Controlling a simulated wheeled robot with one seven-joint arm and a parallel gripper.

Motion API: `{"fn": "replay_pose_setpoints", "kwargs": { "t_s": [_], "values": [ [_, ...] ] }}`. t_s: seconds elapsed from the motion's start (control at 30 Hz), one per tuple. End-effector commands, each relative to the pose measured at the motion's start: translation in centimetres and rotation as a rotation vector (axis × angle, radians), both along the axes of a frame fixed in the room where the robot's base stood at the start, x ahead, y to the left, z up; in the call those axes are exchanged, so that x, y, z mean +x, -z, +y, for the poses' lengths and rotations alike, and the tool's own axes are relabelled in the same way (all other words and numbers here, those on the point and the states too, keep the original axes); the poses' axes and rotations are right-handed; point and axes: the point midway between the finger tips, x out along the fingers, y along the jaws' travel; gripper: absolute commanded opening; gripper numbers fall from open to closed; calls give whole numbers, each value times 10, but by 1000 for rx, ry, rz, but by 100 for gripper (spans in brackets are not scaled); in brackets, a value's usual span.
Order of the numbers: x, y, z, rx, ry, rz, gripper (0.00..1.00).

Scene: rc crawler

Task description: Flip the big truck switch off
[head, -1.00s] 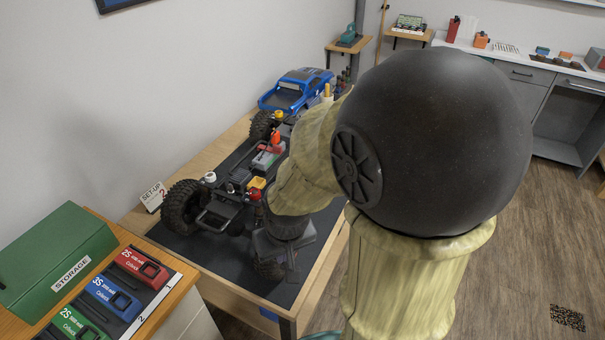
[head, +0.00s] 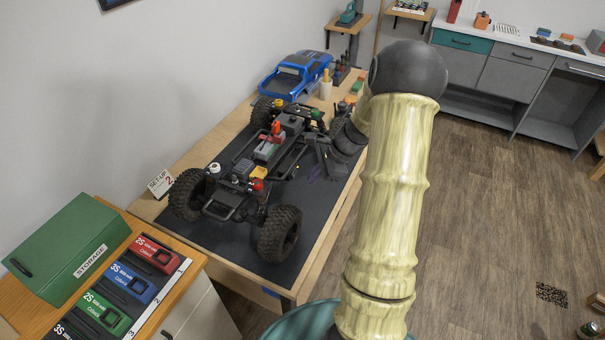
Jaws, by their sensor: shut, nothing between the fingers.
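The big truck is a black chassis (head: 226,197) with large black tires, standing on a dark mat (head: 240,150) on a wooden bench. It carries a grey and red block, an orange-red part, and small yellow, red and white parts. The switch is too small to make out, so its position cannot be told. My gripper (head: 318,165) is at the right side of the chassis, low and close to it. It is shut and empty. Whether it touches the truck cannot be told. My arm hides part of the bench's right side.
A blue truck body (head: 293,76) lies at the back of the bench. A green storage box (head: 66,246) and coloured battery packs (head: 133,283) are on the front left counter. Open floor (head: 475,220) lies to the right.

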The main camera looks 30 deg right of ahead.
Motion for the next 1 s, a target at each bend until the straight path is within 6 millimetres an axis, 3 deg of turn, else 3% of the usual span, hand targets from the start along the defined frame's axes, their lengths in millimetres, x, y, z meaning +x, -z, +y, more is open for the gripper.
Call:
{"fn": "replay_pose_setpoints", "kwargs": {
  "t_s": [0.03,0.13,0.3,0.73,1.0],
  "values": [
    [7,10,-24,73,122,9,0],
    [20,21,-59,205,322,15,0],
    [28,28,-90,325,486,14,0],
    [30,31,-90,332,495,15,0],
    [47,54,-71,333,492,17,0]
  ]
}}
